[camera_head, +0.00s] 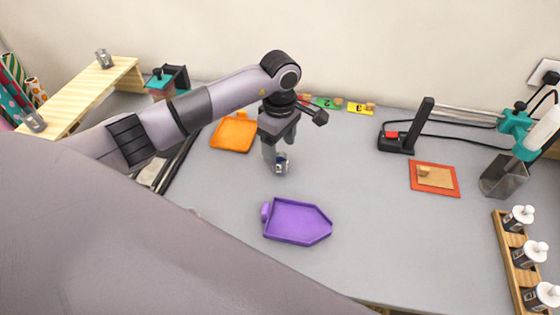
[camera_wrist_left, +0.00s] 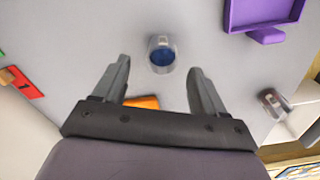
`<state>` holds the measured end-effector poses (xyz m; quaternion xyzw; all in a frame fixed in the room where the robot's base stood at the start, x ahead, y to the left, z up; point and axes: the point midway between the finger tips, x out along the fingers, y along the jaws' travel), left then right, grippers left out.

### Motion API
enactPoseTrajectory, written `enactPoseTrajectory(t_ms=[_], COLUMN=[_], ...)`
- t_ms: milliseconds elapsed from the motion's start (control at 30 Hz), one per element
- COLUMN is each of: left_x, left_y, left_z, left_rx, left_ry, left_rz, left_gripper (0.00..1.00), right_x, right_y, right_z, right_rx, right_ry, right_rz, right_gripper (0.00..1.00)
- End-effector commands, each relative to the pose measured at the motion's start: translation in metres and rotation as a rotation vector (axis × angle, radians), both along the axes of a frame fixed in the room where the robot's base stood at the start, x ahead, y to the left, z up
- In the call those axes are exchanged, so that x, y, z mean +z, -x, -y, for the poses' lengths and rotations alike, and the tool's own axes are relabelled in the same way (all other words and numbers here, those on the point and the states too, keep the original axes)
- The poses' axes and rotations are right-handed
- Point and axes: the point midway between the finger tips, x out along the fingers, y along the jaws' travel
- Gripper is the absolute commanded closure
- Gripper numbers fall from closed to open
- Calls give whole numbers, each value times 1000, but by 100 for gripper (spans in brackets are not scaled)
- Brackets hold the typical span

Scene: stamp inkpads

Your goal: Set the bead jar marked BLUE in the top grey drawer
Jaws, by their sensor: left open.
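A small clear jar with blue contents (camera_wrist_left: 161,54) stands on the grey table in the left wrist view. It also shows in the head view (camera_head: 281,164), just under my left gripper (camera_head: 279,152). The open fingers (camera_wrist_left: 160,68) are on either side of the jar in the wrist view, with gaps to both sides; whether they reach down around it I cannot tell. No marking on the jar is readable. A second jar with dark reddish contents (camera_wrist_left: 274,102) lies to the right in the wrist view. I cannot make out a grey drawer. My right gripper is not in view.
A purple tray (camera_head: 297,240) lies in front of the jar and an orange tray (camera_head: 233,146) behind left. A black device (camera_head: 393,141), a red-edged mat (camera_head: 456,190) and a bottle rack (camera_head: 505,245) stand right. The centre-right table is clear.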

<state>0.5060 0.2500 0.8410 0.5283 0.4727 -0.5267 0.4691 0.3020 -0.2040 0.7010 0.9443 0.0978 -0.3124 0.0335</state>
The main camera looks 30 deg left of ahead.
Motion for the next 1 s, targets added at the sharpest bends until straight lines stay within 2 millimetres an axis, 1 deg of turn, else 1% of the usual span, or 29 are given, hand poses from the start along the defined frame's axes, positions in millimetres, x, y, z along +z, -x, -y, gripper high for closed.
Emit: enactPoseTrajectory(t_ms=[200, 333, 433, 633, 667, 700, 767, 800, 833, 867, 900, 1000], left_x=[-29, -46, -51, -52, -52, -52, -52, -52, -52, -52, -51, -51], left_y=[4, 3, 3, 3, 3, 3, 3, 3, 3, 3, 3, 3], left_z=[3, 3, 3, 3, 3, 3, 3, 3, 3, 3, 3, 3], left_rx=[1, 2, 2, 1, 1, 1, 1, 1, 1, 1, 1, 1], left_ry=[4, 6, 4, 4, 4, 4, 5, 5, 5, 5, 5, 5], left_rz=[-4, -1, 1, 2, 2, 2, 1, 1, 1, 1, 2, 2], left_gripper=[28, 28, 28, 28, 35, 48, 68, 80, 89, 90, 94, 94], right_x=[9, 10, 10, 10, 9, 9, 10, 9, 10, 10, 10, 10], right_y=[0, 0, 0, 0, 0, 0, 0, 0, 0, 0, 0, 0], right_z=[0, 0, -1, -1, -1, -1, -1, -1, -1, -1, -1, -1], right_rx=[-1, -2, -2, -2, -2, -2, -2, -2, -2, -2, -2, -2], right_ry=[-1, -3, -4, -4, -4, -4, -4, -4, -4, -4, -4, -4], right_rz=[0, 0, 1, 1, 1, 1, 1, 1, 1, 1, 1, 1], right_gripper=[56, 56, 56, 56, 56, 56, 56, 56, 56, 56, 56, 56])
